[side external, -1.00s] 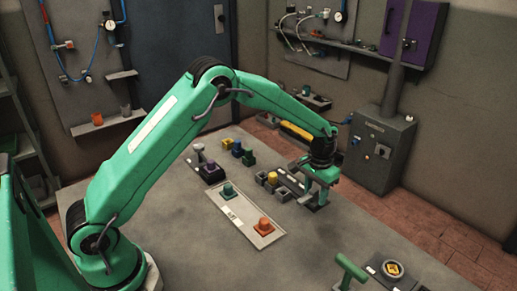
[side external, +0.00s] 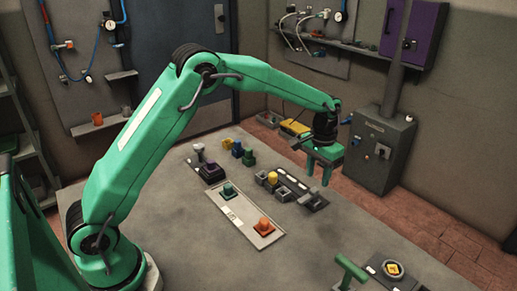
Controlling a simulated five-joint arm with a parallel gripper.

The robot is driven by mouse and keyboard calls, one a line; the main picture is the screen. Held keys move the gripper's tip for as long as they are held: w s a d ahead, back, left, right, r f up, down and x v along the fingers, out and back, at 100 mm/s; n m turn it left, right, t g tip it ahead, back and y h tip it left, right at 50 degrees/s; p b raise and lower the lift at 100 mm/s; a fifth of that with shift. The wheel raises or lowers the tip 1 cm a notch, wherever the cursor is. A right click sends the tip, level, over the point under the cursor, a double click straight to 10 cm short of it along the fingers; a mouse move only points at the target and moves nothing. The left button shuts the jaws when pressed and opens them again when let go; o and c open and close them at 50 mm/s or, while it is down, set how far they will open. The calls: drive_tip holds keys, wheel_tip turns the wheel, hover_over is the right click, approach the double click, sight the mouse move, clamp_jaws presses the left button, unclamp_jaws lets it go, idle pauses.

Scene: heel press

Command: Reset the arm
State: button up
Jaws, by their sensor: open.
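My green arm reaches from the lower left across the grey table (side external: 190,255). My gripper (side external: 321,170) points down at the far right of the table, above and beyond a dark tray (side external: 312,200). Its fingers are apart, and I see nothing held between them. It looks clear of the tray.
A pale panel with a teal button (side external: 229,190) and an orange button (side external: 265,226) lies mid-table. Several small coloured blocks (side external: 238,149) sit behind. A green T-handle (side external: 350,270) and a yellow-marked plate (side external: 393,269) are at front right. A grey cabinet (side external: 380,145) stands beyond the table.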

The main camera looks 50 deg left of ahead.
drive_tip(key=shift+r, duration=0.4)
drive_tip(key=shift+s+r, duration=0.2)
drive_tip(key=shift+r, duration=0.25)
drive_tip(key=s+a+r+t, duration=0.3)
drive_tip(key=s+a+r, duration=0.1)
drive_tip(key=s+r, duration=1)
drive_tip(key=s+a+t, duration=0.2)
drive_tip(key=s, duration=1.5)
drive_tip(key=shift+s+f+t, duration=0.25)
drive_tip(key=shift+s+t, duration=0.05)
drive_tip(key=shift+s, duration=0.05)
